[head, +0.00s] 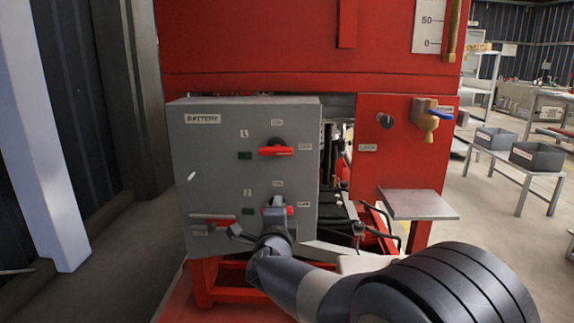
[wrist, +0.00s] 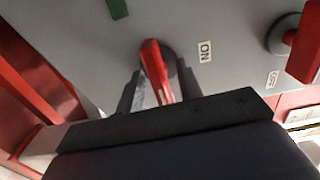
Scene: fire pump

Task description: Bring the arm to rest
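My gripper (head: 268,222) is at the lower switch of the grey battery panel (head: 225,150), in front of its red handle (head: 291,211). In the wrist view, the two dark fingers of my gripper (wrist: 159,92) stand apart on either side of this red handle (wrist: 155,62). A gap shows beside the handle, so the gripper looks open around it; contact is hard to tell. My arm reaches in from the lower right of the head view.
The upper switch has a horizontal red handle (head: 276,150). A red lever (head: 212,220) sits low on the panel's left. A small metal shelf (head: 420,204) juts out right of the panel. Grey bins (head: 537,156) stand on a bench farther right. Open floor lies between.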

